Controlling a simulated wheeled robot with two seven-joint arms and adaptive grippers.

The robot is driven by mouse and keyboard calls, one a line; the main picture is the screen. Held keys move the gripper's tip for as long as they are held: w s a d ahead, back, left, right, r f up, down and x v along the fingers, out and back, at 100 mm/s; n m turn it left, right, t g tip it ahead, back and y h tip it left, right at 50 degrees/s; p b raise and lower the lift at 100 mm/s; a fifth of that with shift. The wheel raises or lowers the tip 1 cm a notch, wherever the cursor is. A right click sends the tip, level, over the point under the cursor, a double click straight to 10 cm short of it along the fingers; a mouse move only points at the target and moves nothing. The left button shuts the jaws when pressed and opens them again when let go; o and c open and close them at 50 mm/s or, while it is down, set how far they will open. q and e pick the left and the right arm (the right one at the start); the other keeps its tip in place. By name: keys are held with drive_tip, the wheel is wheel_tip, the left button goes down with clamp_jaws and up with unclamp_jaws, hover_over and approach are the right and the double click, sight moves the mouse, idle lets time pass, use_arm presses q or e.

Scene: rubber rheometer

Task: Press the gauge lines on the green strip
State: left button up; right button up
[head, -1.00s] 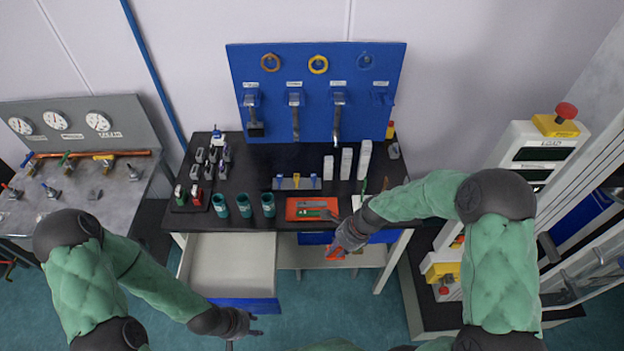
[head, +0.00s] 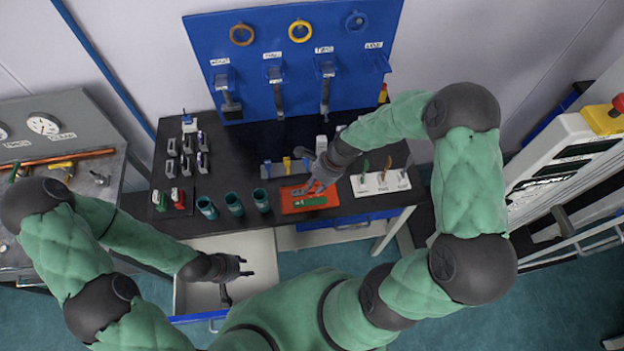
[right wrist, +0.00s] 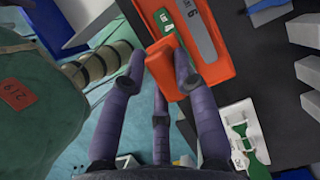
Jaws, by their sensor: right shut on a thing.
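The green strip (head: 311,202) lies on the orange tray (head: 287,205) near the bench's front edge. In the right wrist view the strip (right wrist: 163,20) lies beside a grey piece marked 6 (right wrist: 196,28), on the tray (right wrist: 222,76). My right gripper (head: 312,188) is at the tray, close above it, fingers pointing down. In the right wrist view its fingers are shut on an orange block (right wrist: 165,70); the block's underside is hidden. My left gripper (head: 246,266) is open and empty over the open drawer.
Teal cups (head: 234,203) stand left of the tray. A white board with coloured samples (head: 378,185) is to its right. A grey rack with blue and yellow pieces (head: 285,166) is behind. The white drawer (head: 262,247) is pulled out in front. A blue tool panel (head: 275,50) stands at the back.

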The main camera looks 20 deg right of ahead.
idle(0.3)
drive_tip(key=b, duration=0.4)
hover_over(314, 203)
drive_tip(key=shift+w+f, duration=0.1)
drive_tip(key=shift+f, duration=2.9)
drive_tip(key=shift+f, duration=0.5)
drive_tip(key=shift+a, duration=0.1)
wheel_tip(314, 203, up, 7)
drive_tip(key=p, duration=0.7)
